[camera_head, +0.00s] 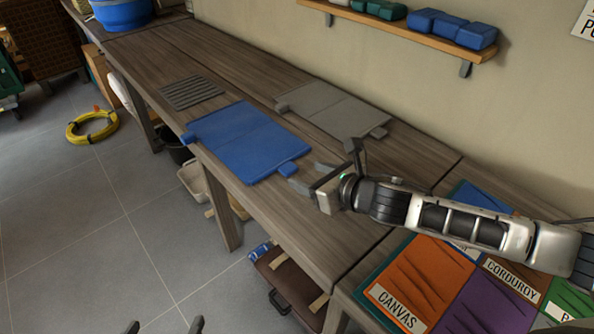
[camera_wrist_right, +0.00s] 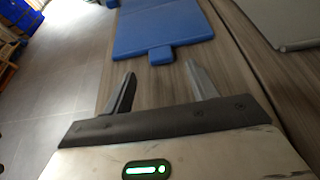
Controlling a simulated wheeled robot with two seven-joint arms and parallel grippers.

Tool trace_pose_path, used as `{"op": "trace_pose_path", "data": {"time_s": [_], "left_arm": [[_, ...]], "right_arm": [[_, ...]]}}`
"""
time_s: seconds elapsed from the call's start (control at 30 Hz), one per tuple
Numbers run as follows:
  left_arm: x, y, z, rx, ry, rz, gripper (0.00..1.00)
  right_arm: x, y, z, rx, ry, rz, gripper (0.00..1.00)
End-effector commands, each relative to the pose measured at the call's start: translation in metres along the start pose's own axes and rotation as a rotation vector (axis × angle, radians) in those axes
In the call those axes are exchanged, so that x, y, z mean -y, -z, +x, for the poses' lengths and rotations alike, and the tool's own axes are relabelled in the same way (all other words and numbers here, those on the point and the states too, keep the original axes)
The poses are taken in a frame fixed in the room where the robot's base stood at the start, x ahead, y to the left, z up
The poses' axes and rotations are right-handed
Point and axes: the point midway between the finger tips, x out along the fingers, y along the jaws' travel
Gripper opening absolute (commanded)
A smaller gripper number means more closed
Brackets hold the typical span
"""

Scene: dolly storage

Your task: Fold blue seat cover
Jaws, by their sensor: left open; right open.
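The blue seat cover (camera_head: 243,138) lies flat and spread out on the wooden bench, with a crease across its middle. One small tab (camera_head: 289,169) sticks out at its right edge and another (camera_head: 188,138) at its left corner. My right gripper (camera_head: 318,176) is open and empty, just right of the right tab and apart from it. In the right wrist view the cover (camera_wrist_right: 165,28) and its tab (camera_wrist_right: 161,56) lie beyond the open fingers (camera_wrist_right: 160,75). My left gripper (camera_head: 165,326) shows only its two spread fingertips at the bottom edge, over the floor, empty.
A grey cover (camera_head: 335,108) lies flat behind the blue one. A slatted grey mat (camera_head: 192,92) lies to its left. A wall shelf (camera_head: 400,32) holds folded green and blue pieces.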

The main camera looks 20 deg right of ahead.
Motion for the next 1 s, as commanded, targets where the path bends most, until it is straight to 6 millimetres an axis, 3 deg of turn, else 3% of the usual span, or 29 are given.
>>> {"op": "trace_pose_path", "data": {"time_s": [0.1, 0.3, 0.67, 0.7, 0.9, 1.0], "left_arm": [[0.001, -0.003, 0.002, -0.001, 0.000, 0.001, 0.94], [0.001, -0.002, 0.002, -0.008, 0.000, 0.003, 0.94], [0.000, -0.002, 0.001, -0.008, -0.001, 0.003, 0.94], [0.000, -0.002, 0.001, -0.008, -0.001, 0.003, 0.94], [-0.001, -0.002, 0.001, -0.007, -0.002, 0.002, 0.94], [-0.001, -0.002, 0.000, -0.007, -0.002, 0.002, 0.94]], "right_arm": [[0.000, 0.000, 0.024, 0.003, 0.000, 0.003, 0.58], [0.000, 0.000, 0.047, 0.002, 0.000, 0.001, 0.58], [0.000, 0.000, 0.052, 0.000, 0.000, 0.000, 0.58], [0.000, 0.000, 0.052, 0.000, 0.000, 0.000, 0.55], [0.000, 0.000, 0.052, 0.000, 0.001, 0.000, 0.00], [0.000, 0.000, 0.052, -0.001, 0.001, 0.000, 0.00]]}}
